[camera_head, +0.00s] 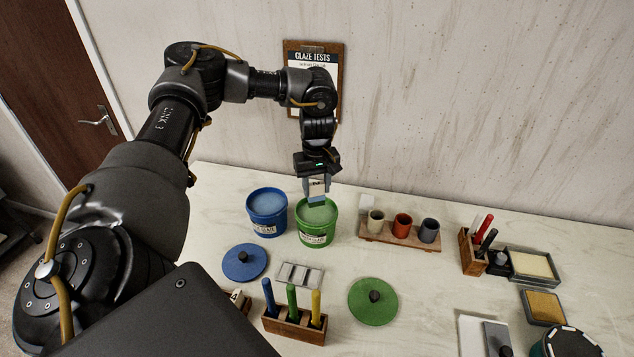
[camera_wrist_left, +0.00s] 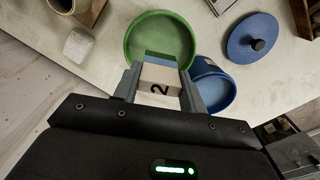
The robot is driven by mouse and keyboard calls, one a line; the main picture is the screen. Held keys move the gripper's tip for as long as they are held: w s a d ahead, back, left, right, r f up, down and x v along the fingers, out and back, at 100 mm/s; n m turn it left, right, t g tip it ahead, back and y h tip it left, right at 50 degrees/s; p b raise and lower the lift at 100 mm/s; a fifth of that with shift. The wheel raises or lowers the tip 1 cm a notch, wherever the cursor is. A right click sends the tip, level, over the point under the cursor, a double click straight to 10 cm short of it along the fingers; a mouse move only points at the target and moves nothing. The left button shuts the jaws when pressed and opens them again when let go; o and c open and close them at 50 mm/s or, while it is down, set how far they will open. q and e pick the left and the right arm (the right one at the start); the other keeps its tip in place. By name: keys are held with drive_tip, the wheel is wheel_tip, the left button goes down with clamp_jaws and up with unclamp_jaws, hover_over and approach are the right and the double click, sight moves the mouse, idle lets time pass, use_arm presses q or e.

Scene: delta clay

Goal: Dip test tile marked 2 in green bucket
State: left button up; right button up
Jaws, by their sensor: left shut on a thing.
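My left gripper (camera_head: 317,190) is shut on the test tile marked 2 (camera_head: 317,186), above the green bucket (camera_head: 315,227). In the left wrist view the tile (camera_wrist_left: 160,80) sits between the two fingers (camera_wrist_left: 160,85), its 2 facing the camera. The tile's far end is blue and overlaps the green bucket's opening (camera_wrist_left: 150,20). The bucket is open, with pale green glaze inside. Whether the tile touches the glaze is unclear. My right gripper is not in view.
A blue bucket (camera_head: 267,214) stands open just left of the green one. A blue lid (camera_head: 245,262) and green lid (camera_head: 373,301) lie in front. A wooden rack with three cups (camera_head: 400,234) stands to the right. A brush holder (camera_head: 294,325) and pale tray (camera_head: 300,274) are nearer.

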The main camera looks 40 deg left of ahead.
use_arm(q)
wheel_tip(320, 180, up, 3)
drive_tip(key=p, duration=0.3)
drive_tip(key=shift+r, duration=0.1)
idle(0.5)
